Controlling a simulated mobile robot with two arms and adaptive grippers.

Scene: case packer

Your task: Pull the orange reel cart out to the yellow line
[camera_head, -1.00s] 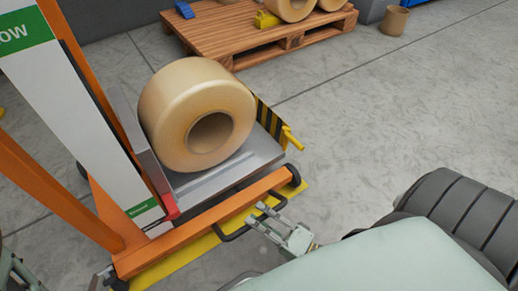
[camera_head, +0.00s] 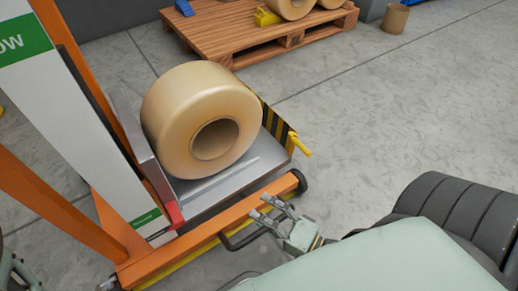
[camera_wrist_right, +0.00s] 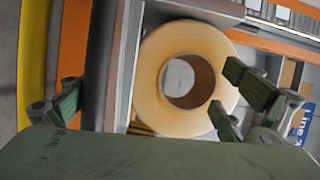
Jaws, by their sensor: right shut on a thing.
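My right gripper (camera_head: 270,208) is shut on this handle. The reel (camera_wrist_right: 150,80) shows between the fingers in the right wrist view, farther off. The yellow line (camera_head: 190,258) shows as a thin strip along the cart's front rail, partly hidden under it. Part of my left arm or gripper (camera_head: 12,275) shows at the lower left edge, its jaws unclear.
A wooden pallet (camera_head: 250,45) with more reels stands at the back. A yellow-and-black striped plate (camera_head: 277,127) edges the cart's far side. The concrete floor at right is clear.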

